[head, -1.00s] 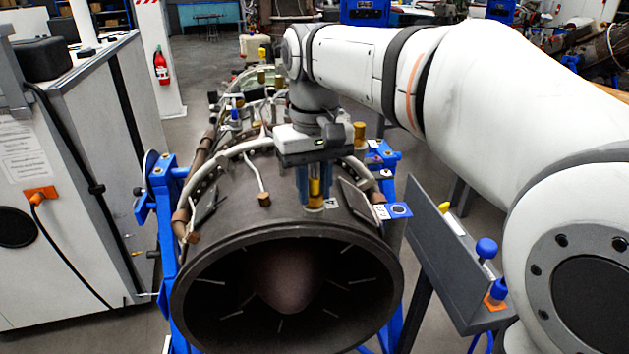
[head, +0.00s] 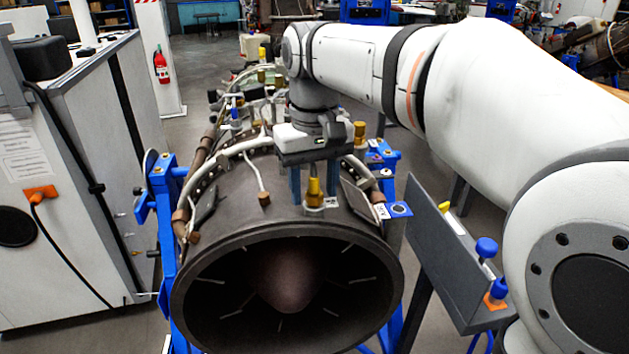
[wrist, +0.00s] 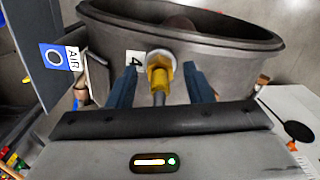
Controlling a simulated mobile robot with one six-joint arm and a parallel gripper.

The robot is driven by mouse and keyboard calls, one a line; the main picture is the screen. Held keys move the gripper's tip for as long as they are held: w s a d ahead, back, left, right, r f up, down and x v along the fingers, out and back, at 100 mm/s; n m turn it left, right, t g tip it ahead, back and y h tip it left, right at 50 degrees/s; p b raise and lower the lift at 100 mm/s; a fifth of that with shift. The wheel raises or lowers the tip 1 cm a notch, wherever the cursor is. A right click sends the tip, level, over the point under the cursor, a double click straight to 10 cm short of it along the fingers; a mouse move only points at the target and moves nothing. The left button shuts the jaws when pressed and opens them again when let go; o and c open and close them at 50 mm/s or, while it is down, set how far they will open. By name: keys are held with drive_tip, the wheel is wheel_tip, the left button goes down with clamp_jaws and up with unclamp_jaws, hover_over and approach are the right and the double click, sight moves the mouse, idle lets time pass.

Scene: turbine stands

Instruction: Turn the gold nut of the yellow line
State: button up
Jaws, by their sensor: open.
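A gold nut (head: 314,191) stands on a pale hex base on top of the dark engine casing (head: 240,207), near its front rim. In the wrist view the nut (wrist: 159,77) shows yellow-gold with a grey stem toward me and a tag marked 4 (wrist: 135,58) beside its base. My gripper (head: 314,196) points down over it, open, with one blue-grey finger on each side. In the wrist view my gripper (wrist: 160,78) shows gaps between the nut and both fingers. No grip on the nut is seen.
Another gold fitting (head: 359,133) stands behind to the right. A blue AIR tag (head: 400,209) sticks out at the casing's right. Blue stand frames (head: 165,215) flank the engine. A grey tray (head: 447,250) with blue-capped items lies at right, a grey cabinet (head: 75,200) at left.

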wheel_tip(320, 180, up, 8)
drive_tip(key=shift+f, duration=0.15)
idle(0.6)
